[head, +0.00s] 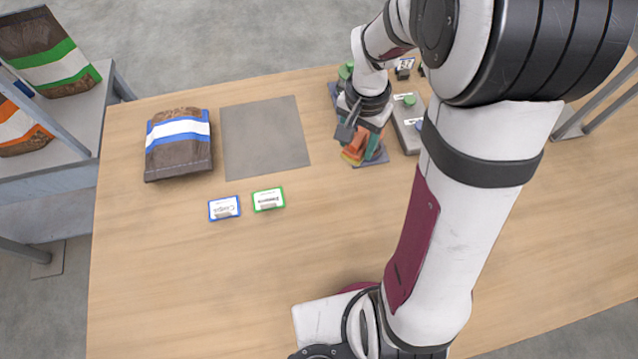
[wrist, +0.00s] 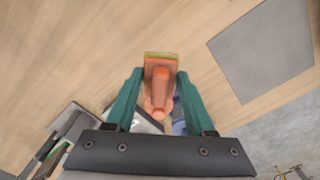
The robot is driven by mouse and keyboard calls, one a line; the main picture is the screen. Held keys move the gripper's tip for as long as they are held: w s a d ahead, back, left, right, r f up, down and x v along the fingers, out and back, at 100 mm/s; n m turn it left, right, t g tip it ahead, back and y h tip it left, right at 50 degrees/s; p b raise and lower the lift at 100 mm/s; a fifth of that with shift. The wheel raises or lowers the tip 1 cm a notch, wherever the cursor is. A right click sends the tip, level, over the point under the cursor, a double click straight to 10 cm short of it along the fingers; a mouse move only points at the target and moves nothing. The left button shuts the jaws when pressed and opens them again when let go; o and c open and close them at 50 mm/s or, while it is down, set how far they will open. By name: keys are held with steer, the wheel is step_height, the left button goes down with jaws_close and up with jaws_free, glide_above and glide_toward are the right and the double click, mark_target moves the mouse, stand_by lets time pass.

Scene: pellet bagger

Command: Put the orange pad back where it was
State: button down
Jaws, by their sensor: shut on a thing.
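The orange pad (head: 353,152) is in the head view at the middle of the table's far part, at the end of my arm. In the wrist view the pad (wrist: 160,66) has an orange knob-like grip and a yellowish far edge. My gripper (wrist: 160,82) has teal fingers, one on each side of the pad, and is shut on it. In the head view my gripper (head: 364,144) is partly hidden by my wrist. I cannot tell whether the pad touches what is below it.
A blue-grey plate (head: 379,157) lies under my gripper. A grey box with a green button (head: 409,100) stands to its right. A grey mat (head: 265,138) and a blue-striped bag (head: 178,157) are to the left. Blue-edged (head: 224,208) and green-edged cards (head: 268,199) lie in front.

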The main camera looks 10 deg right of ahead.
steer(key=s+d, duration=0.3)
steer(key=s, duration=0.4)
glide_above(321, 190)
steer(key=f, duration=0.6)
steer(key=shift+s+d+f, duration=0.15)
steer(key=shift+d+f, duration=0.15)
steer(key=shift+f, duration=0.05)
steer(key=shift+w+a+f, duration=0.1)
steer(key=shift+a+f, duration=0.1)
steer(key=shift+f, duration=0.95)
steer(key=shift+w+a+f, duration=0.1)
steer(key=shift+a+f, duration=0.05)
steer(key=shift+f, duration=0.95)
steer(key=shift+c, duration=1.3)
jaws_free()
steer(key=shift+f, duration=0.1)
